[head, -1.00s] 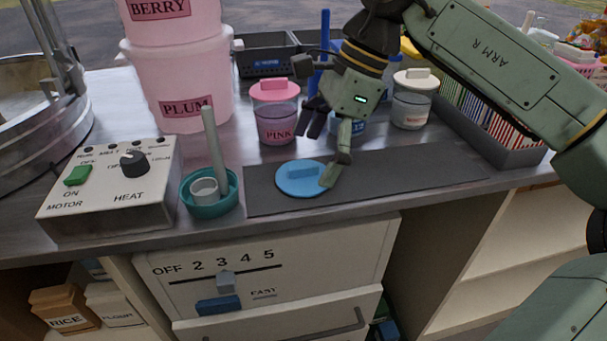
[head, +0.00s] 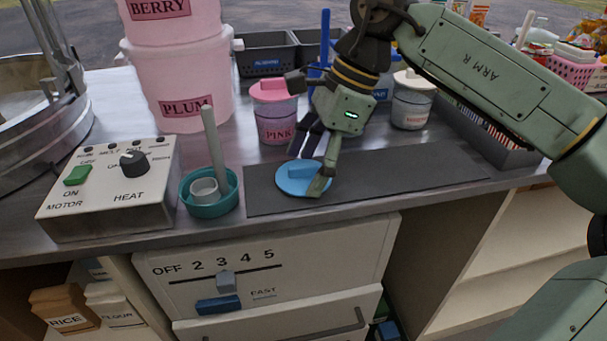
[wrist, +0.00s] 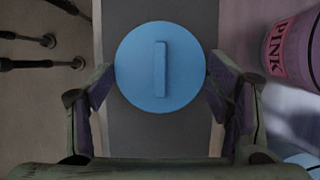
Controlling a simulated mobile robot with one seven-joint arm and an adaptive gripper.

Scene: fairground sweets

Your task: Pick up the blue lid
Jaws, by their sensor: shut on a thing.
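The blue lid (head: 293,187) is a round disc with a raised bar handle. It is at the left part of the dark grey mat (head: 420,175), and I cannot tell whether it is clear of the mat. My gripper (head: 309,174) points down over the lid, with one finger at its near right edge and the other behind it. In the wrist view the lid (wrist: 140,80) sits between the two fingertips, which meet its rim on opposite sides. My gripper is shut on the lid.
A pink-lidded jar (head: 276,125) stands just behind the mat, and a white-lidded jar (head: 411,110) behind its right part. A teal bowl (head: 222,203) with a grey stick stands left of the mat, beside the heat control box (head: 110,205). The mat's right part is clear.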

